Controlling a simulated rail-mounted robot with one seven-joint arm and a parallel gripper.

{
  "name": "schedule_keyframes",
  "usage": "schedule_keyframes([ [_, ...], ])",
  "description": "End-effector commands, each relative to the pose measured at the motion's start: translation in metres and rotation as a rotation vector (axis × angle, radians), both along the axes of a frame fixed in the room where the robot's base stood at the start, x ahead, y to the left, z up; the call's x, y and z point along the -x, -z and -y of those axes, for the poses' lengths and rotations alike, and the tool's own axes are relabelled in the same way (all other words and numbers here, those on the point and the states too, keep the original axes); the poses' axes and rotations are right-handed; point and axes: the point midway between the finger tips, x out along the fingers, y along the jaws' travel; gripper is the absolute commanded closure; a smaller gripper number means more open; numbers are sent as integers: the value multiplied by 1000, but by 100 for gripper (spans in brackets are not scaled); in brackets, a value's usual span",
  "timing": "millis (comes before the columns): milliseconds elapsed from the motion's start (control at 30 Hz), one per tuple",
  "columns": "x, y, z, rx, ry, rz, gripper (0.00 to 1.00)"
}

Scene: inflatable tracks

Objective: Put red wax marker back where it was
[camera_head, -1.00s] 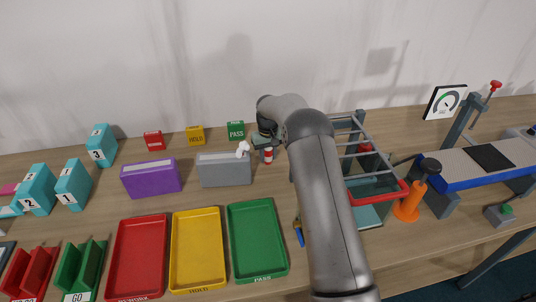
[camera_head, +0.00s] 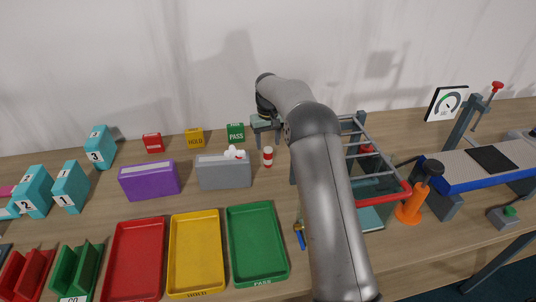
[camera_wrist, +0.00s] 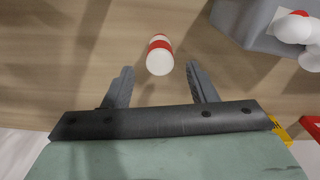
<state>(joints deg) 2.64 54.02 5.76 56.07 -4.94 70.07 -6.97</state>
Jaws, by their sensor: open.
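A small red-and-white cylinder (camera_head: 267,157), which looks like the red wax marker, stands upright on the table just right of the grey box. The wrist view shows its white round end and red band (camera_wrist: 159,58) between and just beyond my fingertips. My gripper (camera_head: 267,142) is open and empty, above and slightly behind the marker in the head view. In the wrist view its two fingers (camera_wrist: 160,69) are spread wide, with clear gaps on both sides of the marker.
The grey box (camera_head: 224,173) with a white piece on top stands close by, left of the marker. A green PASS block (camera_head: 236,132) is behind. A wire rack with a red front bar (camera_head: 384,195) is to the right. Green tray (camera_head: 234,275) lies in front.

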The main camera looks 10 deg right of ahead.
Motion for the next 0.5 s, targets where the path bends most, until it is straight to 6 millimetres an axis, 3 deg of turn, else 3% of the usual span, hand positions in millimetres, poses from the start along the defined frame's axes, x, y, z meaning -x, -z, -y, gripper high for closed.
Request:
schedule_keyframes([
  [200, 0, -33, 0, 0, 0, 0, 48],
  [500, 0, -43, 0, 0, -1, -1, 48],
])
